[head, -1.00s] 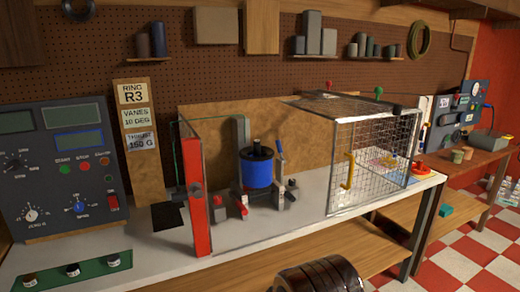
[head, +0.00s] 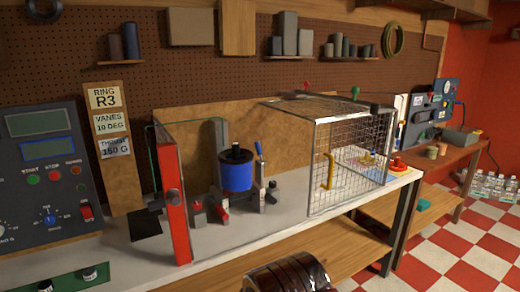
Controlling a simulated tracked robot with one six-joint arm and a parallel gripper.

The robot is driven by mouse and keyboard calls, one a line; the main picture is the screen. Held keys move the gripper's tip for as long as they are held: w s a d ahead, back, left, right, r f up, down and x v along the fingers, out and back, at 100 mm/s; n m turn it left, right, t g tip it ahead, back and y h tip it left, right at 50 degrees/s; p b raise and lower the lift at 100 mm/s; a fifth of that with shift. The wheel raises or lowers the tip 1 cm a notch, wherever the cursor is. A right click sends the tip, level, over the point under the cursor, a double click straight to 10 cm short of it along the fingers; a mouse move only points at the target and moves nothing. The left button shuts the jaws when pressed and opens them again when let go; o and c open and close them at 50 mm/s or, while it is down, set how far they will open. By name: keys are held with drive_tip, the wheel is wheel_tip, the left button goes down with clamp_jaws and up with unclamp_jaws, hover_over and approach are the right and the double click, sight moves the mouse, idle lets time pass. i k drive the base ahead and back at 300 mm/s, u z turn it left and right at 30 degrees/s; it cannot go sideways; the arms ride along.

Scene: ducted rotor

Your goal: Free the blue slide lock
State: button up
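A blue cylinder (head: 236,175) with a dark top stands on a mount on the white workbench (head: 245,232). A thin upright lever with a blue grip (head: 259,151) stands just right of it. I cannot tell which blue part is the slide lock. Red-tipped clamp-like parts (head: 222,214) sit at the foot of the mount, with dark knobs (head: 271,188) to the right.
A red upright panel (head: 173,205) stands at the left front of the mount. A wire mesh cage (head: 348,165) with a yellow handle (head: 328,171) stands to the right. A control console (head: 45,175) is at far left. Bare bench top lies in front of the mount.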

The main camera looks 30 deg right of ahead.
sight(259, 153)
drive_tip(key=i, duration=0.95)
drive_tip(key=u, duration=0.05)
